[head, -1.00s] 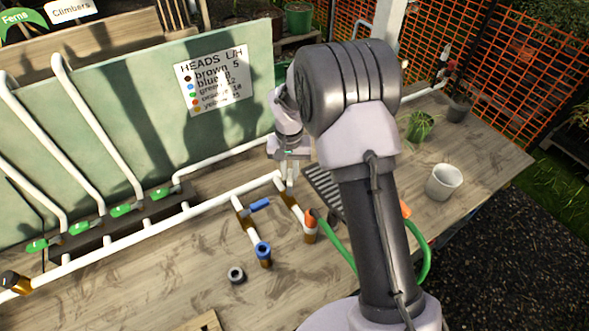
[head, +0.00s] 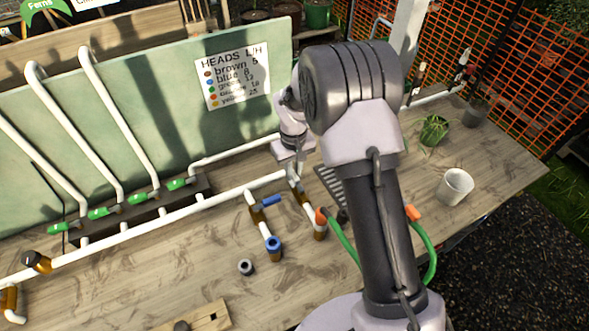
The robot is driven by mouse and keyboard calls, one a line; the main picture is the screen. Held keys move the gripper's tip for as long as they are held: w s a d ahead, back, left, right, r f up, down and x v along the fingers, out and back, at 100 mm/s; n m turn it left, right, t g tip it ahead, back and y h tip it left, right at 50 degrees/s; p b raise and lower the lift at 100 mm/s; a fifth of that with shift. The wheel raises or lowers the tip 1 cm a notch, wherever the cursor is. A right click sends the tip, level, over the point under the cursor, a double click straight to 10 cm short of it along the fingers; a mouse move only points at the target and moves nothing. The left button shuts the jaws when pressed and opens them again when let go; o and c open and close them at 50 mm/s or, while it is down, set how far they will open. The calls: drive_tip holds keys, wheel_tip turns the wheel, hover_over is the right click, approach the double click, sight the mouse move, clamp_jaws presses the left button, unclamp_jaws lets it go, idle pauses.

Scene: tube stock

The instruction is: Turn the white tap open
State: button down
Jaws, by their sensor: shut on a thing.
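My gripper (head: 294,168) reaches down from my arm to the branch pipe right of the blue-handled tap. It is shut at the white tap there. The white handle is mostly hidden between and behind the jaws, so its angle cannot be told. The tap's brown body (head: 298,188) shows just below the jaws. The branch runs on to a brown end fitting (head: 320,232) beside an orange hose connector (head: 321,215).
A blue-handled tap (head: 271,201) is on the neighbouring branch, with a blue-ringed end (head: 273,243). Several green-handled taps (head: 145,196) line the left manifold. A loose grey ring (head: 246,267), a white pot (head: 455,187) and a green hose (head: 430,262) are nearby.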

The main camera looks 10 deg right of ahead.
idle(0.4)
drive_tip(key=c, duration=1.4)
unclamp_jaws()
drive_tip(key=shift+o, duration=0.2)
wheel_tip(320, 180, up, 18)
drive_tip(key=p, duration=0.3)
drive_tip(key=shift+f+p, duration=0.25)
drive_tip(key=shift+p, duration=0.15)
